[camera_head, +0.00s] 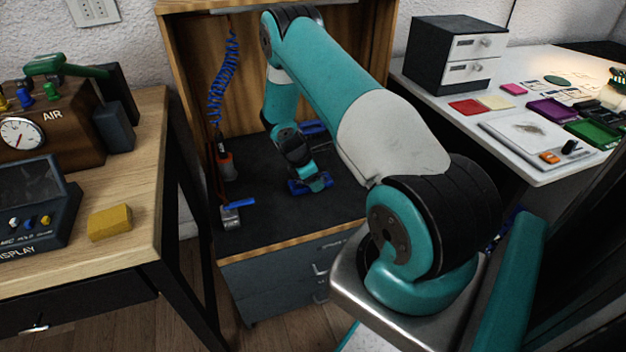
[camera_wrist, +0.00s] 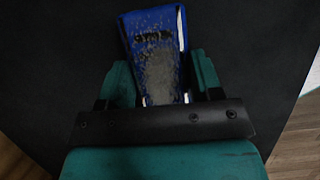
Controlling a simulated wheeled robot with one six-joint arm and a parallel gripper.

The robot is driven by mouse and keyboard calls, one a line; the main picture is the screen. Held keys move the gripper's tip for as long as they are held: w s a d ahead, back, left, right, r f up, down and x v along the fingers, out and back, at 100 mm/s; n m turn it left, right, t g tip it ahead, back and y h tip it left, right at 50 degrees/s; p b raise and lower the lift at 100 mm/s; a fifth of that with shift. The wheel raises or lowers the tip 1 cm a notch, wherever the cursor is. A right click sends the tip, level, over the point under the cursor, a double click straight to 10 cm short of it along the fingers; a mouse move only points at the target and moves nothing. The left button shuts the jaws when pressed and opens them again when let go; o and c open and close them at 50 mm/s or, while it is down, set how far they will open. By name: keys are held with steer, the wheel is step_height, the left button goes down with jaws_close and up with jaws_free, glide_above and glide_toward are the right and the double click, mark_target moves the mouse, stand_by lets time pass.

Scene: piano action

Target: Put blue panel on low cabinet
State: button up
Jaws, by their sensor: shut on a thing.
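The blue panel (camera_wrist: 181,28) is between my gripper's teal fingers (camera_wrist: 162,75) in the wrist view, with a worn grey patch on its face. My gripper (camera_head: 313,183) is shut on it. In the head view, blue parts of the panel (camera_head: 297,186) show at my gripper, low over the low cabinet's dark top (camera_head: 268,218). My gripper and wrist hide part of the panel. I cannot tell whether the panel touches the top. The low cabinet has a wooden edge and grey drawers below.
A blue-handled tool (camera_head: 234,208) and a red-and-black tool (camera_head: 227,165) are at the cabinet's left. A blue coiled cord (camera_head: 220,80) hangs above. Another blue item (camera_head: 314,127) is behind my wrist. Wooden side walls enclose the cabinet top. Its front area is clear.

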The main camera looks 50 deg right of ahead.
steer(key=o, duration=1)
steer(key=p+v, duration=0.2)
steer(key=v, duration=1)
steer(key=s+a+r+m+t+y, duration=0.1)
steer(key=a+r+m+t+y, duration=0.25)
steer(key=a+r, duration=1.55)
steer(key=s+a+r+y, duration=0.1)
steer(key=s+a+r, duration=0.2)
steer(key=s+a, duration=0.3)
steer(key=s+a+r+y, duration=0.2)
steer(key=s+a, duration=0.4)
steer(key=s, duration=0.2)
steer(key=s+a+r+m+g+y, duration=0.1)
steer(key=s+a+r, duration=0.2)
steer(key=s+a, duration=0.3)
steer(key=shift+s+a+r+y, duration=0.15)
steer(key=shift+s+y, duration=0.05)
steer(key=shift+s, duration=0.3)
steer(key=shift+s+a+r+y, duration=0.1)
steer(key=shift+s+r+y, duration=0.05)
steer(key=shift+s, duration=0.3)
